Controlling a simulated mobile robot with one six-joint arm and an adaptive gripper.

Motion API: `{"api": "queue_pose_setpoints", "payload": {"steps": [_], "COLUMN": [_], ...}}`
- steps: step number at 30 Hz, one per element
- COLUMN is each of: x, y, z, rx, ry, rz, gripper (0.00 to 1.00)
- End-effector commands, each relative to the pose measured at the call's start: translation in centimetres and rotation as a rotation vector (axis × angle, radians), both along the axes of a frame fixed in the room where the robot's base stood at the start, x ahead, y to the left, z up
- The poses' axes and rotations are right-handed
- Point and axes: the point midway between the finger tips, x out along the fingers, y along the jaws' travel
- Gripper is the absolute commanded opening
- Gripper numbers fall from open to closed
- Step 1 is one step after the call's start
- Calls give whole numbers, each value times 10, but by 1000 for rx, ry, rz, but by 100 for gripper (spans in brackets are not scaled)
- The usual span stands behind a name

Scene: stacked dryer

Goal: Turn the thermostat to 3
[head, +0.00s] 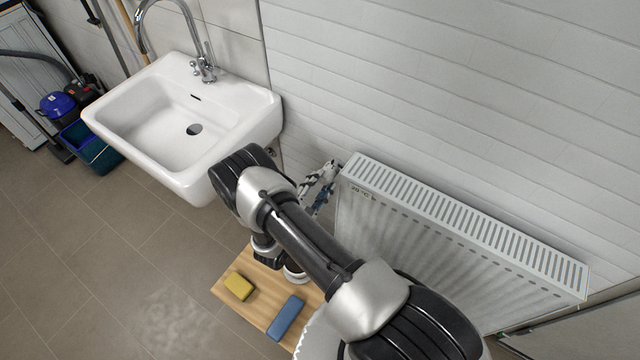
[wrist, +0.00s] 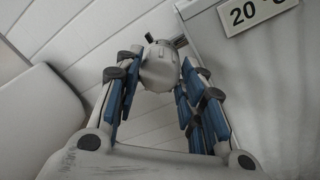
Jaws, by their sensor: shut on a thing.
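The thermostat knob (wrist: 158,66) is a pale, rounded head at the upper middle of the wrist view, beside the radiator's upper corner. My gripper (wrist: 157,82) has its blue-padded fingers on both sides of the knob and is shut on it. In the head view my gripper (head: 319,192) is at the left end of the white radiator (head: 450,235). The arm and fingers mostly hide the knob there. The number the knob is set to cannot be read in either view.
A plate reading 20 °C (wrist: 252,12) is on the radiator. A white sink (head: 150,120) hangs at the left. Below the arm is a wooden surface (head: 262,312) with a yellow sponge (head: 238,286) and a blue block (head: 286,318). The tiled floor at lower left is clear.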

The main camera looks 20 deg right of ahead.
Motion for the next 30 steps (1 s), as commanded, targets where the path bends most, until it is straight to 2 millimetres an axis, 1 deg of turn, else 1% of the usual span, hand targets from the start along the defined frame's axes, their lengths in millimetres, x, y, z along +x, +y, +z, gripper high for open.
{"api": "queue_pose_setpoints", "payload": {"steps": [1,5,11,17,23,30], "x": [0,0,0,0,0,0], "y": [0,0,0,0,0,0], "z": [0,0,0,-1,-1,-1], "rx": [1,1,-7,-43,-119,-243], "ry": [0,0,11,67,183,370], "rz": [-1,-1,0,-1,-1,-1], "gripper": [22,13,13,13,13,13]}}
